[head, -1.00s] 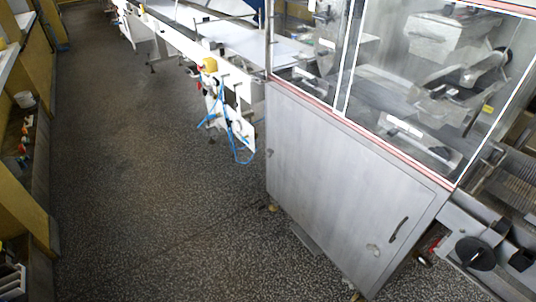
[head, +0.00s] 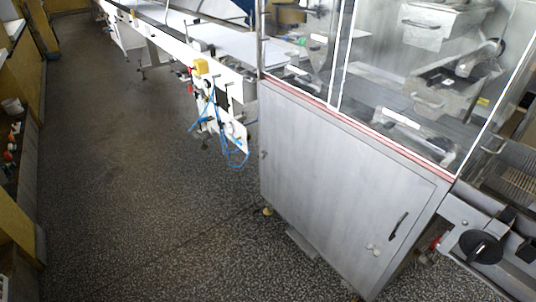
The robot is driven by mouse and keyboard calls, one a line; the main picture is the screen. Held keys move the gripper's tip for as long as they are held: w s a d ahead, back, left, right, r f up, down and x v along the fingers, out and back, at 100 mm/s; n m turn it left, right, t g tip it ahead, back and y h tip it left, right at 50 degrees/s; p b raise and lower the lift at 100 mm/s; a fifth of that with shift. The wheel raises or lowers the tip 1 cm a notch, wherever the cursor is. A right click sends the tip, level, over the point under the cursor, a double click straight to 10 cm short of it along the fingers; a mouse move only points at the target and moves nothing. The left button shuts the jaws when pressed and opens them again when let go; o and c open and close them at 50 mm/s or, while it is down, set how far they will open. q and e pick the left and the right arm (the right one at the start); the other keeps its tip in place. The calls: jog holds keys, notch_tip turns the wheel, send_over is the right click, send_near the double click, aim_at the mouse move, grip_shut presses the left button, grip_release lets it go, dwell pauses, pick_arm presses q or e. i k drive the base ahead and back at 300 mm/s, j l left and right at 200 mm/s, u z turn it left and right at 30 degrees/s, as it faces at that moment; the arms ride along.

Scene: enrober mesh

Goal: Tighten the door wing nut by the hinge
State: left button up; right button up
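The grey metal cabinet door (head: 335,180) fills the middle right of the head view and looks shut. A dark curved handle (head: 398,226) is on its right side. A pale small fitting (head: 373,249) sits low on the door, left of the handle; its exact shape is unclear. A tiny dark fitting (head: 264,155) shows at the door's left edge; I cannot tell whether it is a hinge part or the wing nut. No wing nut can be made out for certain. Neither of my grippers is in view.
A glazed machine housing (head: 420,75) stands above the cabinet. A dark round handwheel (head: 480,247) sticks out at the lower right. A white conveyor frame (head: 180,45) with hanging blue hoses (head: 236,155) runs back on the left. The speckled floor (head: 130,190) left of the cabinet is clear.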

aim_at(265, 152)
jog(key=i+j+z, duration=0.15)
jog(key=z, duration=0.3)
jog(key=i+j+z, duration=0.25)
jog(key=z, duration=0.2)
jog(key=i+j+z, duration=0.25)
jog(key=z, duration=0.2)
jog(key=j, duration=0.1)
